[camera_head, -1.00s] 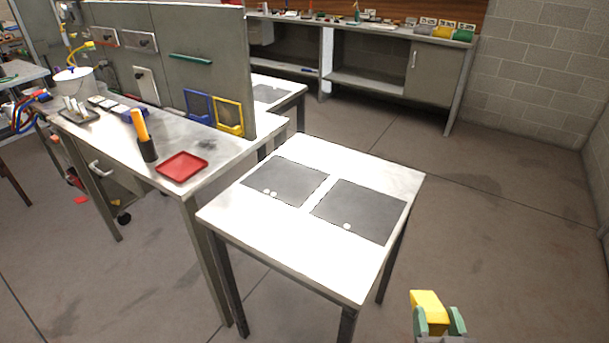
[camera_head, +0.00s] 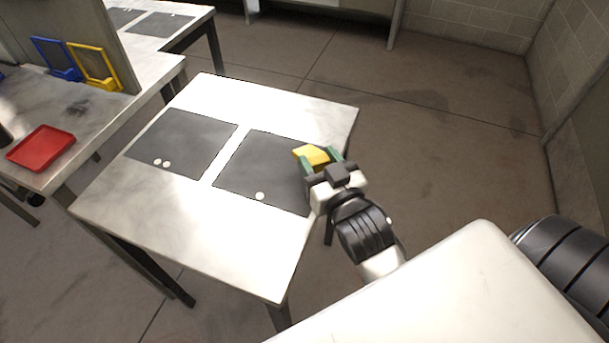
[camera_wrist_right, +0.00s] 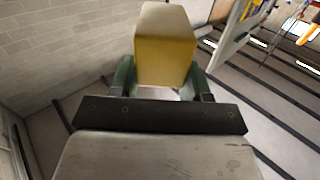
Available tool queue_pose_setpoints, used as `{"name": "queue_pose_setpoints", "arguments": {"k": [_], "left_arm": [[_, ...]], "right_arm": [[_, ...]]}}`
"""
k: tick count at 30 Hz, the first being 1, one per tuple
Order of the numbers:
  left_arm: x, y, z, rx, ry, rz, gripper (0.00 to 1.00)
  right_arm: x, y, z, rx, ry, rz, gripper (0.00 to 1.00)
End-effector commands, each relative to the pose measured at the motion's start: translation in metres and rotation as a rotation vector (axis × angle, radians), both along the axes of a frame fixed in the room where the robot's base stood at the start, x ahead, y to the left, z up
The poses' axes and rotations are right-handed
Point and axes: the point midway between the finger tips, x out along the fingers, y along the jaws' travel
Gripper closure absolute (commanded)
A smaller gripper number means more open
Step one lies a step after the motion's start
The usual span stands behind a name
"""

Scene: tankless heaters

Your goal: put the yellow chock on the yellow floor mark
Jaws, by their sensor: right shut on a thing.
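The yellow chock (camera_head: 311,155) is held in my right gripper (camera_head: 321,164), between its green fingers, in front of the right edge of the white table in the head view. The right wrist view shows the chock (camera_wrist_right: 165,50) as a yellow block between the green fingers (camera_wrist_right: 160,85). From the head view I cannot tell how high the chock is above the table. The yellow floor mark is not in view. My left gripper is not in view.
A white table (camera_head: 217,232) with two dark grey mats (camera_head: 182,140) and small white discs stands in front. A red tray (camera_head: 41,146) lies on the bench at left. Blue and yellow frames stand near the panel. Open concrete floor (camera_head: 450,160) lies right of the table.

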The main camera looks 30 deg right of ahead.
Motion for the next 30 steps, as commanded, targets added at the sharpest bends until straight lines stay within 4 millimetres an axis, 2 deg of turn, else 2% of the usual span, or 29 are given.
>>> {"name": "queue_pose_setpoints", "arguments": {"k": [3,7,17,29,30], "left_arm": [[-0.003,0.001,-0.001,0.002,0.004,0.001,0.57],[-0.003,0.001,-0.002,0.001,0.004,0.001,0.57],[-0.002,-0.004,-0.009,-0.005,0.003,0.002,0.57],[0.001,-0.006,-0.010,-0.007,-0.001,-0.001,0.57],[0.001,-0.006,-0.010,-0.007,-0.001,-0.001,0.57]], "right_arm": [[0.020,0.005,-0.012,0.001,0.000,0.000,0.78],[0.030,0.008,-0.018,0.001,-0.001,0.001,0.78],[0.031,0.008,-0.057,0.000,0.001,0.000,0.78],[0.031,0.008,-0.062,0.000,0.000,0.001,0.78],[0.031,0.008,-0.063,0.000,0.000,0.001,0.49]]}}
